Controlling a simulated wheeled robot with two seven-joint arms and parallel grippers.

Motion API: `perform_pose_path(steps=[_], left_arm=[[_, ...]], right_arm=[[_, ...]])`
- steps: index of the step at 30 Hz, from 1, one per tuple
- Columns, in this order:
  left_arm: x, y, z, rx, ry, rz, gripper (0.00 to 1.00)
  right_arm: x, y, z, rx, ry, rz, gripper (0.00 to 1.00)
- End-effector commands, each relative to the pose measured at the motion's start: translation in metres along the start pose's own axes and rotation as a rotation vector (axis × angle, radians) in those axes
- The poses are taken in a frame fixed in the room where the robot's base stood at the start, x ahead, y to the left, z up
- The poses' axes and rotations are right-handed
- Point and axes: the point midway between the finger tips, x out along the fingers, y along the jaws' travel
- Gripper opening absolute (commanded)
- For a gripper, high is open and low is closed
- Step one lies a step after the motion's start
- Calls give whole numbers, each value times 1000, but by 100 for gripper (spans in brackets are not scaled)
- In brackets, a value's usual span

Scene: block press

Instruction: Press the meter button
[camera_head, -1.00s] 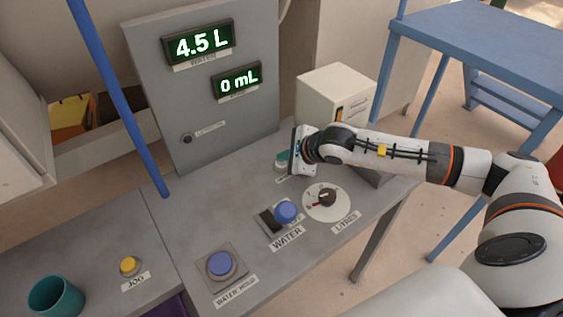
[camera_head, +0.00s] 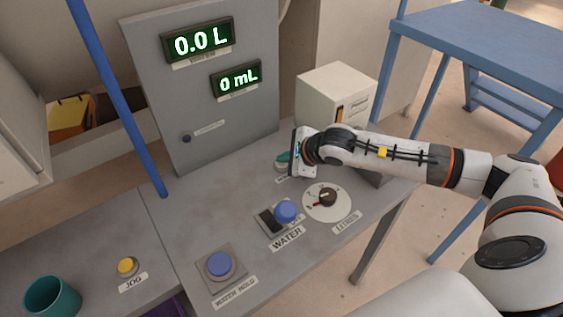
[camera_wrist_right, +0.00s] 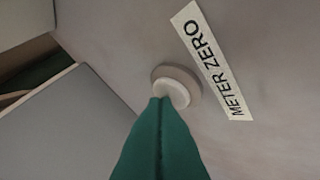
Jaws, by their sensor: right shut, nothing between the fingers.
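The meter button is a round, pale button (camera_wrist_right: 172,86) beside a "METER ZERO" label (camera_wrist_right: 216,62) in the right wrist view. In the head view it shows as a small pale disc (camera_head: 281,168) on the grey console. My right gripper (camera_head: 283,158) is shut and empty, its green fingers pointing down at the button. In the right wrist view the closed fingertips (camera_wrist_right: 160,101) overlap the button's near edge and appear to touch it. The water display (camera_head: 198,42) reads 0.0 L. My left gripper is not in view.
The lower display (camera_head: 237,79) reads 0 mL. A cream box (camera_head: 330,97) stands behind my right gripper.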

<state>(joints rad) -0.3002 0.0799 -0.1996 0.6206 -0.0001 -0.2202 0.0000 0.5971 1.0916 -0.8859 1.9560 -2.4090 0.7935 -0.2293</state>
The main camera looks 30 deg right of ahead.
Motion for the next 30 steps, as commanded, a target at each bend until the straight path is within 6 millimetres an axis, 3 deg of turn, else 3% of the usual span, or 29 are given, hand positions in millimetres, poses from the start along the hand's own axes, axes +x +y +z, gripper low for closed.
perform_pose_path(steps=[18,30], left_arm=[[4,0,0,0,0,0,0],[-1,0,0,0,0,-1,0]], right_arm=[[2,-2,2,0,-2,-2,0],[-10,7,-7,0,-1,-1,0]])
